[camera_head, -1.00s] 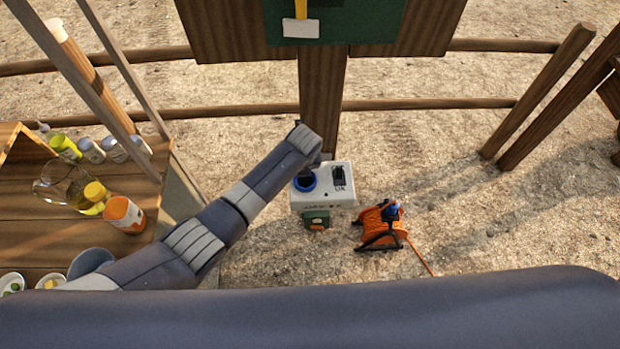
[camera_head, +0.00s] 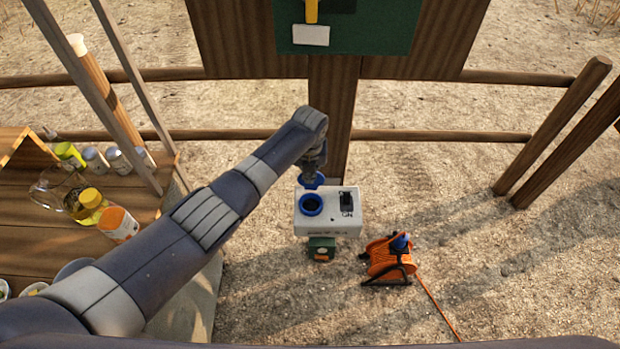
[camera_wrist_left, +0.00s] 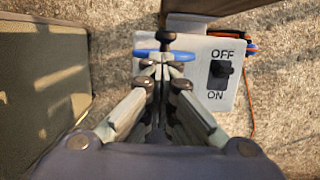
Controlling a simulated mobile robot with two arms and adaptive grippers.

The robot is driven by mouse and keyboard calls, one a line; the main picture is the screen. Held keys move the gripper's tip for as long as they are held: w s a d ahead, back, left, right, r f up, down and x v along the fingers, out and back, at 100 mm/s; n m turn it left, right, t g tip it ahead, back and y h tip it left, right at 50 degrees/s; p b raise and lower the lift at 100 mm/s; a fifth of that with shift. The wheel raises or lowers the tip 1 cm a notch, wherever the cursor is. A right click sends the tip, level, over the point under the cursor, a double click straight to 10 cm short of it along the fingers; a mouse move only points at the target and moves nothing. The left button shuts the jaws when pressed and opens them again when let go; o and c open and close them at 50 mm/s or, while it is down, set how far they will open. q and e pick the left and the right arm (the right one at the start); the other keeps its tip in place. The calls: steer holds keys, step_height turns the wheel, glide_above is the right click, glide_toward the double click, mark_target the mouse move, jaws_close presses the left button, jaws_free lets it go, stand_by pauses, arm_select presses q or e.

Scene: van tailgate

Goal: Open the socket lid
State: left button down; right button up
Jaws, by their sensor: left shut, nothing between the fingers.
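The white socket box (camera_head: 343,228) stands at the base of the wooden post. Its blue round socket (camera_head: 312,205) shows a dark opening on the left of the top face. The blue socket lid (camera_head: 312,180) stands raised at the back edge of the socket, partly hidden by my left gripper. My left gripper (camera_head: 314,168) is shut and empty, right at the lid. In the left wrist view, the fingertips (camera_wrist_left: 165,60) are together over the blue lid (camera_wrist_left: 182,56), which shows nearly edge-on; I cannot tell whether they touch.
A black ON/OFF switch (camera_head: 346,201) sits right of the socket. An orange cable reel (camera_head: 388,258) stands on the ground to the right. A green box (camera_head: 321,249) is below the socket box. A wooden table (camera_head: 70,225) with bottles and jars is at the left.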

arm_select(q)
steer(key=shift+a+f, duration=0.2)
steer(key=shift+f, duration=0.05)
stand_by(0.4)
steer(key=shift+r, duration=0.1)
steer(key=v, duration=1.2)
steer(key=shift+d, duration=0.2)
